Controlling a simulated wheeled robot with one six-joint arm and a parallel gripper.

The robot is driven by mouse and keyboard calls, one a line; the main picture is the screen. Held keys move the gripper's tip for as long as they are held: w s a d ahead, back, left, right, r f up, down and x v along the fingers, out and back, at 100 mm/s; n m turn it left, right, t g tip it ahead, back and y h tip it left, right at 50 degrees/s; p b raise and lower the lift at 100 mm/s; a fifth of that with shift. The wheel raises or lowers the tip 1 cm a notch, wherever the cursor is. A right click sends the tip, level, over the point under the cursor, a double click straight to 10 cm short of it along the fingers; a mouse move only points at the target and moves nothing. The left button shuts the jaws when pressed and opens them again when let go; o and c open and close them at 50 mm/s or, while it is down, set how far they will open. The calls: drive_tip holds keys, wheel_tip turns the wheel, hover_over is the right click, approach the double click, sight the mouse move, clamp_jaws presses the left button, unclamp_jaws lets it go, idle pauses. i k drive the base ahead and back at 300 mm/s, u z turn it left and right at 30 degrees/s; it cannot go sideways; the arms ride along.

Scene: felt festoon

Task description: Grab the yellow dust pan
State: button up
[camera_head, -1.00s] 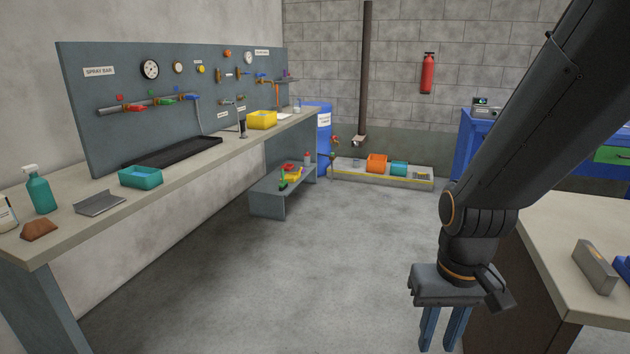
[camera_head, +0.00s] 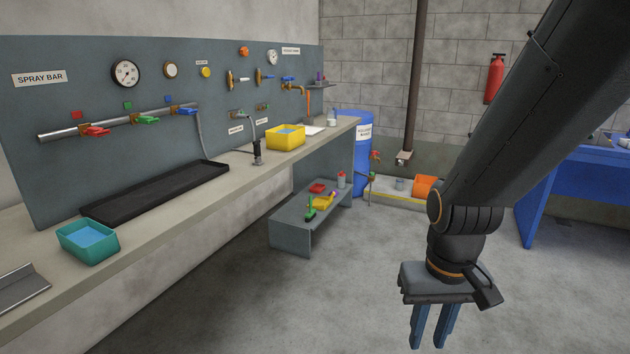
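A small yellow object (camera_head: 323,202), which looks like the dust pan, lies on the low grey bench (camera_head: 290,236) below the far end of the counter. A green-and-red item (camera_head: 311,209) lies just left of it and a red item (camera_head: 318,188) behind it. It is too small to make out its handle clearly. My gripper (camera_head: 432,338) points down in the right foreground, well apart from the bench. Its two blue fingers are spaced apart with nothing visible between them; the tips are near the bottom edge.
The long counter (camera_head: 150,240) runs along the left, with a teal tub (camera_head: 88,242), a black tray (camera_head: 160,190) and a yellow tub (camera_head: 286,137). A blue barrel (camera_head: 356,150) and a dark pipe (camera_head: 414,80) stand behind the bench. The floor (camera_head: 330,300) before the bench is clear.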

sight(320, 203)
drive_tip(key=i, duration=3.95)
drive_tip(key=z, duration=0.2)
